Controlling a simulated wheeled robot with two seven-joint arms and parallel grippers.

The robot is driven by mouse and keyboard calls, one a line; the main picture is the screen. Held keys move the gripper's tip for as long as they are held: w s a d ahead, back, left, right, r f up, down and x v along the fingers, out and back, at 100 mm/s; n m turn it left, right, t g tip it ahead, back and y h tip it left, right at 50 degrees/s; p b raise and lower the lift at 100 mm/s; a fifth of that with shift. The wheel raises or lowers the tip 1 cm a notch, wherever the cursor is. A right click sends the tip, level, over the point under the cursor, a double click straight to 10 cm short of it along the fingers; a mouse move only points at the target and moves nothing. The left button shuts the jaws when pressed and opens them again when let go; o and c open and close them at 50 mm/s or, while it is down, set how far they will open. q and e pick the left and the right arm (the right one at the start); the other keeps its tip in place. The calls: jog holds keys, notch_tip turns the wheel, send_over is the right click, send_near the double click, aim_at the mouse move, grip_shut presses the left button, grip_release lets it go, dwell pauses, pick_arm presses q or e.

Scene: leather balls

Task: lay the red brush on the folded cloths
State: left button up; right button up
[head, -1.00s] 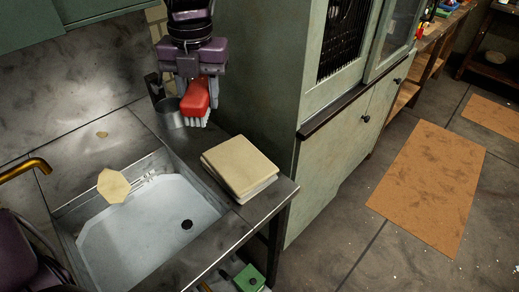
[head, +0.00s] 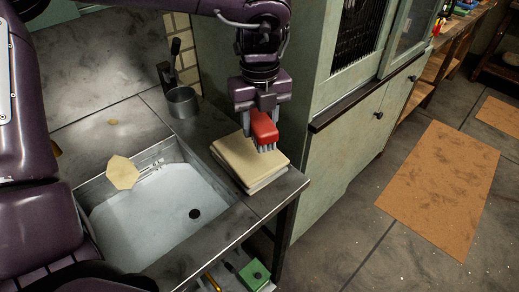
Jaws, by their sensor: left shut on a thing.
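The red brush (head: 264,126) is held in my left gripper (head: 262,112), which points down from the top of the head view. The gripper is shut on the brush's red body, and its pale bristles point down. The folded cloths (head: 240,158) are a cream stack on the counter to the right of the sink. The brush is over the right back part of the stack. I cannot tell whether the bristles touch the top cloth. My right gripper is not in view.
The white sink (head: 150,225) is left of the cloths, with a yellowish piece (head: 122,173) at its back edge. A grey metal cup (head: 182,101) stands behind on the counter (head: 215,205). A green cabinet (head: 345,150) rises close on the right.

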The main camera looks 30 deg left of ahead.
aim_at(260, 159)
pick_arm(q)
notch_tip(260, 159, down, 4)
jog(key=shift+w+r, duration=0.1)
jog(key=shift+r, duration=0.15)
notch_tip(260, 159, down, 3)
jog(key=shift+f, duration=0.45)
jog(key=o, duration=0.4)
jog(key=shift+f, duration=0.1)
jog(key=o, duration=0.5)
